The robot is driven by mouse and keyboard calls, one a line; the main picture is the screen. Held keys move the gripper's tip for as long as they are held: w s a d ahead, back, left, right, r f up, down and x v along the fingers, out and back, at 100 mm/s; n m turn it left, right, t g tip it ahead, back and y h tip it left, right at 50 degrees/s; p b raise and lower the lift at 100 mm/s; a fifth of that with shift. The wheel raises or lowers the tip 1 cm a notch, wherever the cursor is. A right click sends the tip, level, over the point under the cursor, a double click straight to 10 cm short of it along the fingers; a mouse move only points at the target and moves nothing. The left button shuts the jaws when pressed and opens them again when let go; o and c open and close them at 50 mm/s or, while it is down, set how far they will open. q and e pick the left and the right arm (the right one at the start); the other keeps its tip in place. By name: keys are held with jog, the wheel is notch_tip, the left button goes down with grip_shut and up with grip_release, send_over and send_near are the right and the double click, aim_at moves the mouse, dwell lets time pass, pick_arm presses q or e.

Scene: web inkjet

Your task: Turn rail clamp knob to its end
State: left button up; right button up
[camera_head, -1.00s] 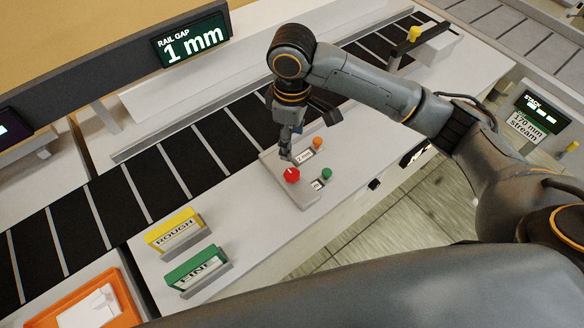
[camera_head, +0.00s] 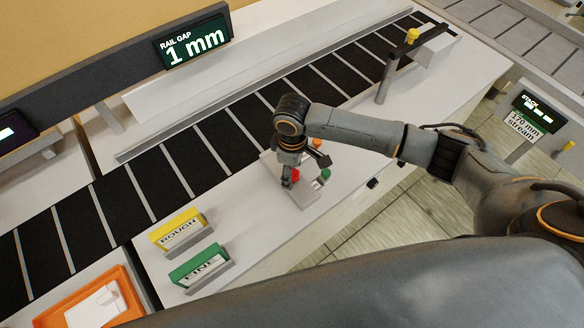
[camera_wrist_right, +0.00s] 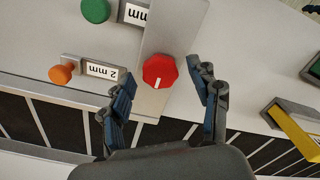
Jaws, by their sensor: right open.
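The red knob (camera_wrist_right: 159,72), with a white mark pointing down in the wrist view, sits on a light grey panel (camera_wrist_right: 170,32). In the head view the red knob (camera_head: 296,174) is partly hidden behind my right gripper (camera_head: 288,182). In the right wrist view the open fingers of the right gripper (camera_wrist_right: 163,78) stand on either side of the knob, with visible gaps. How far the fingertips are above the panel is hard to tell. The display (camera_head: 193,42) reads "RAIL GAP 1 mm". My left gripper is not in view.
An orange button (camera_wrist_right: 62,74) beside a "2 mm" label and a green button (camera_wrist_right: 95,10) are close to the knob. A yellow ROUGH holder (camera_head: 178,229) and a green FINE holder (camera_head: 198,264) stand left of the panel. A dark slatted conveyor (camera_head: 160,170) runs behind.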

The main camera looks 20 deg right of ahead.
jog(key=c, duration=1.2)
jog(key=shift+r, duration=0.1)
